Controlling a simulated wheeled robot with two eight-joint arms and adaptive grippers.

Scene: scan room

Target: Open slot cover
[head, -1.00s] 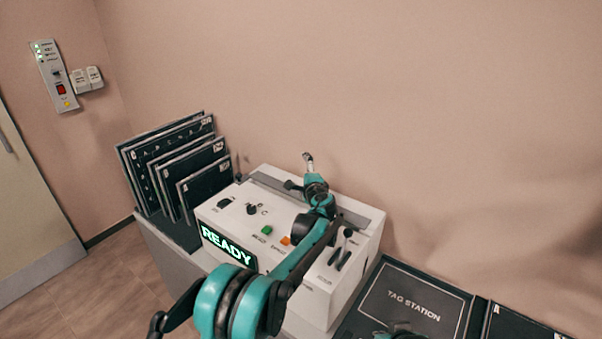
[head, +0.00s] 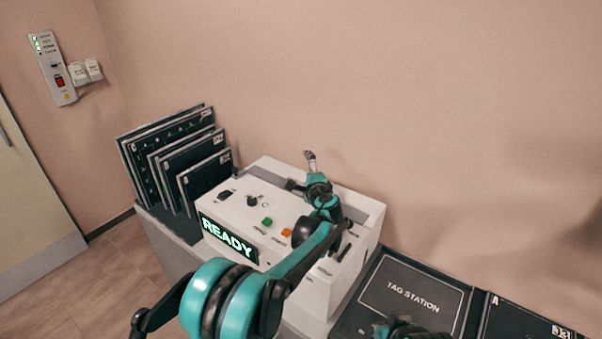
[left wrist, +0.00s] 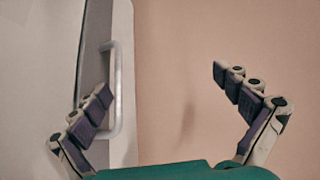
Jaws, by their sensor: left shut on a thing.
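The white scanner box (head: 290,262) has a lit READY display (head: 228,240) on its front. The grey slot cover (head: 361,207) lies along the back of its top; my left arm hides its middle. In the left wrist view the cover (left wrist: 96,45) is a dark grey strip with a pale bar handle (left wrist: 118,92). Part of my right gripper (head: 402,328) shows at the bottom edge.
Several dark panels (head: 178,160) stand in a rack left of the box. A dark TAG STATION mat (head: 412,296) lies to the right. The box top has a knob, green (head: 267,222) and orange buttons and levers. The pink wall rises close behind.

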